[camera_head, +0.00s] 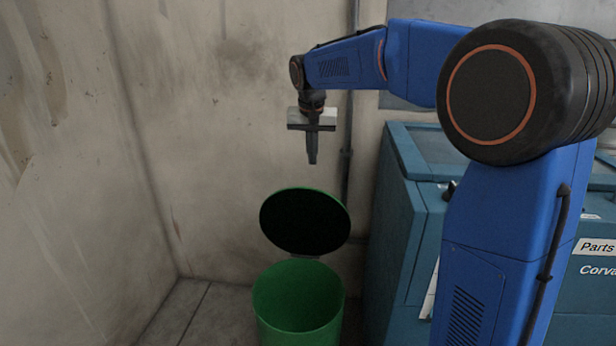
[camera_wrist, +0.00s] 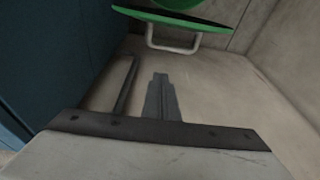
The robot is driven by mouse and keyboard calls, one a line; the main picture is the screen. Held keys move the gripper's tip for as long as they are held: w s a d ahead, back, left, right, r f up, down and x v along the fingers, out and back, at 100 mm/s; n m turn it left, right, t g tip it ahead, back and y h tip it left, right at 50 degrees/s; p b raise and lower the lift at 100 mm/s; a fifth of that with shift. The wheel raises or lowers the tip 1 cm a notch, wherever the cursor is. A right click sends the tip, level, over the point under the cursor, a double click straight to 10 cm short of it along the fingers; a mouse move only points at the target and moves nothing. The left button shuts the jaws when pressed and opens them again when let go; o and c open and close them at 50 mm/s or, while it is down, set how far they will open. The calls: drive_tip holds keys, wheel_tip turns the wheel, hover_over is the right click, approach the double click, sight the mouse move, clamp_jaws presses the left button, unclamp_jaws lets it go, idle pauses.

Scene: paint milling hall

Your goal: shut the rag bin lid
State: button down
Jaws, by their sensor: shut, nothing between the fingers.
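The rag bin (camera_head: 298,310) is a round green bin on the floor, open at the top. Its lid (camera_head: 305,221) stands raised and tilted back at the bin's rear edge, dark underside facing the head camera, with a green rim. In the wrist view the lid's green edge (camera_wrist: 180,20) shows at the top, with a pale bent bar (camera_wrist: 172,46) beside it. My gripper (camera_head: 312,160) is shut and empty, pointing down above the raised lid and apart from it. Its fingers also show in the wrist view (camera_wrist: 160,82).
A blue-green cabinet (camera_head: 405,215) stands close to the right of the bin. Stained walls (camera_head: 225,130) meet in a corner behind and left. A dark vertical pipe (camera_head: 347,160) runs down the back wall. Bare floor (camera_head: 195,312) shows left of the bin.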

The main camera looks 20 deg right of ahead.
drive_tip(key=w+a+x, duration=0.1)
drive_tip(key=w+x, duration=0.1)
drive_tip(key=x, duration=0.9)
drive_tip(key=shift+s+a+r, duration=0.1)
drive_tip(key=shift+s+r, duration=0.1)
drive_tip(key=shift+s, duration=0.45)
drive_tip(key=shift+s+a+r, duration=0.15)
drive_tip(key=shift+s+r, duration=0.05)
drive_tip(key=shift+s, duration=0.4)
drive_tip(key=shift+s+a+r, duration=0.1)
drive_tip(key=shift+s+r, duration=0.05)
drive_tip(key=shift+s, duration=0.5)
drive_tip(key=shift+s, duration=0.1)
